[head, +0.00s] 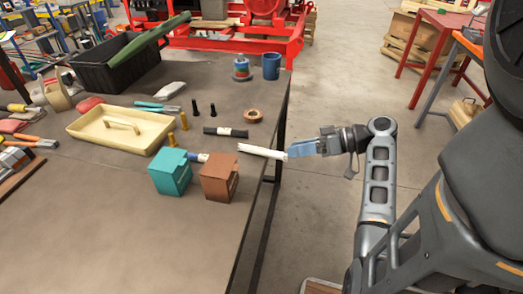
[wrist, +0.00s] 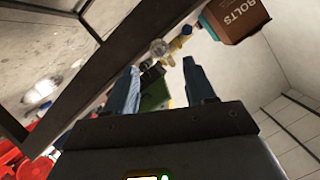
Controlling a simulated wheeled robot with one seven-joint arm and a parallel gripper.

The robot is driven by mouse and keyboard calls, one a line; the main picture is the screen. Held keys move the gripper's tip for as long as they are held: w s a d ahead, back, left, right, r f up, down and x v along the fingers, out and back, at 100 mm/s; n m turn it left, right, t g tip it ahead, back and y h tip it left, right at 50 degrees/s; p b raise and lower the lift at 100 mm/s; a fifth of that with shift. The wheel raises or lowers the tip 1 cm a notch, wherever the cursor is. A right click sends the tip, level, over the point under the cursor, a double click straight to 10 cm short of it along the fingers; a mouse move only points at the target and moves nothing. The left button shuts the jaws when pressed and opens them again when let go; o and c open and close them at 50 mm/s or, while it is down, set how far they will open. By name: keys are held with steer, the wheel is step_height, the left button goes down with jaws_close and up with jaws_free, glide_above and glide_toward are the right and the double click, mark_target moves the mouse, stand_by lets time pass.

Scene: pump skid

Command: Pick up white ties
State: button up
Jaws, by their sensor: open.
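The white ties (head: 262,151) lie as a long pale bundle near the right edge of the table (head: 215,245) in the head view. One end of the bundle points at my gripper (head: 290,150). My gripper's blue fingers are just right of that end, and the head view does not show clearly whether they touch it. In the wrist view my gripper (wrist: 163,82) has its two fingers apart. A pale round shape (wrist: 158,47) shows beyond the fingers; I cannot tell whether it is the ties' end.
A brown bolts box (head: 220,177) and a teal box (head: 170,172) stand left of the ties. A dark banded bundle (head: 225,132) and a copper ring (head: 253,116) lie behind. A cream tray (head: 88,142) is farther left. The table's front is clear.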

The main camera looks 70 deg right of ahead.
mark_target(263, 152)
steer(key=shift+p+x, duration=0.5)
steer(key=shift+x, duration=2.25)
steer(key=shift+a, duration=0.1)
jaws_close()
